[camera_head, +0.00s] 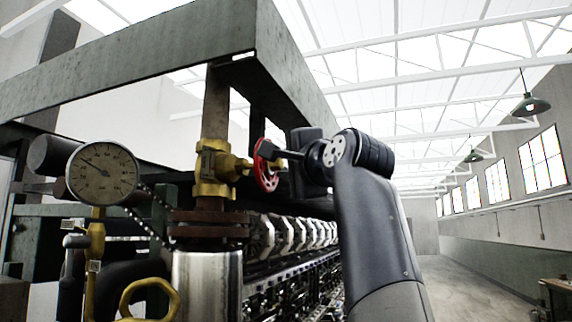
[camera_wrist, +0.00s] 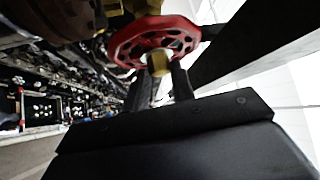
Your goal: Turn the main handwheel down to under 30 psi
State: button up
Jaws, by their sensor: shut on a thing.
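The red handwheel (camera_head: 266,178) sits on the brass valve (camera_head: 213,168) on a vertical pipe, left of my arm. In the wrist view the handwheel (camera_wrist: 124,43) is seen close, with a brass hub nut (camera_wrist: 159,64) at its near side. My gripper (camera_head: 281,155) reaches it from the right and is shut on it; in the wrist view the fingers (camera_wrist: 160,77) meet the wheel around its hub. Their exact contact is partly hidden. A round pressure gauge (camera_head: 102,172) stands at the left, its needle pointing up-left; its numbers are too small to read.
A dark steel beam frame (camera_head: 130,42) hangs over the valve. A yellow ring-shaped wheel (camera_head: 149,285) is low at the front left. Rows of machinery (camera_head: 290,234) run back beneath my gripper. The floor (camera_head: 465,285) at the right is open.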

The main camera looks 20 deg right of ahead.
jog(key=o, duration=1)
jog(key=shift+s+d+f+b, duration=0.1)
jog(key=shift+s+f+b, duration=0.4)
jog(key=shift+s, duration=1.25)
jog(key=shift+s+a+f+b, duration=0.1)
jog(key=shift+s+f+b, duration=0.15)
jog(key=shift+s+b, duration=1.05)
jog(key=shift+s+d+f+b, duration=0.15)
jog(key=shift+s+f, duration=0.2)
jog(key=shift+s, duration=1.9)
jog(key=shift+w, duration=0.1)
